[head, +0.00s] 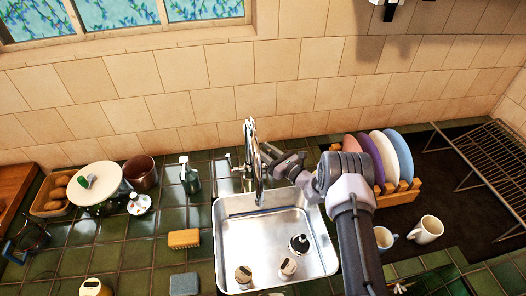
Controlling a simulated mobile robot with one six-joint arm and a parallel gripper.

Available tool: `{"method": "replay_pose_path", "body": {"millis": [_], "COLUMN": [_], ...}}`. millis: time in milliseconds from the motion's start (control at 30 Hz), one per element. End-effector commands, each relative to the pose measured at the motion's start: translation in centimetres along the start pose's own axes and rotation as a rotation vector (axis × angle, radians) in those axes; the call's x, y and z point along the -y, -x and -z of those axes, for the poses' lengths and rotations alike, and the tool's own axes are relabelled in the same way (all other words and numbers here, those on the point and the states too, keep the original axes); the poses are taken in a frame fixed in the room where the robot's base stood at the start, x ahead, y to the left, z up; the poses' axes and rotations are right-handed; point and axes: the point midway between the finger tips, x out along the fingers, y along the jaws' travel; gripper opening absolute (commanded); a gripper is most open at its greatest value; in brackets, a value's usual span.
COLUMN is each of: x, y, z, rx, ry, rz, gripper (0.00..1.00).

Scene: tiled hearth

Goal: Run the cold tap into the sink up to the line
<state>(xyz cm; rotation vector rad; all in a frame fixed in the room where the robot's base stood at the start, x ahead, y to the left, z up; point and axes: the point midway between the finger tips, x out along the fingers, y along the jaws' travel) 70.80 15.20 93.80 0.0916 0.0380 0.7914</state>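The steel sink (232,228) is set in the green tiled counter. I make out no water in it and no fill line. A chrome tap (251,140) with a tall curved spout stands at its back edge, and I see no stream from it. A small lever or handle shows at the left of the tap's base; I cannot tell whether it is the cold one. My gripper (268,160) is just right of the spout, reaching in from the right. Its fingertips are partly hidden behind the tap, so touching or apart is unclear, as is its opening.
In the sink are two round-topped objects (288,267) and a dark-topped one (299,244). A plate rack (400,190) with several plates stands right, with mugs (426,230) in front. A green bottle (189,177), yellow sponge (184,239) and dark pot (141,173) stand left.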

Motion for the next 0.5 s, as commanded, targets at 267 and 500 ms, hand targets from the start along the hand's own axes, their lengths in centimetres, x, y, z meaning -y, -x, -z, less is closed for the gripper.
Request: {"method": "replay_pose_path", "body": {"millis": [267, 500], "x": [-0.02, -0.02], "y": [-0.77, -0.74], "z": [-0.03, -0.02], "rx": [0.0, 0.0], "ry": [-0.001, -0.001], "rz": [0.0, 0.0], "gripper": [0.33, 0.02]}}
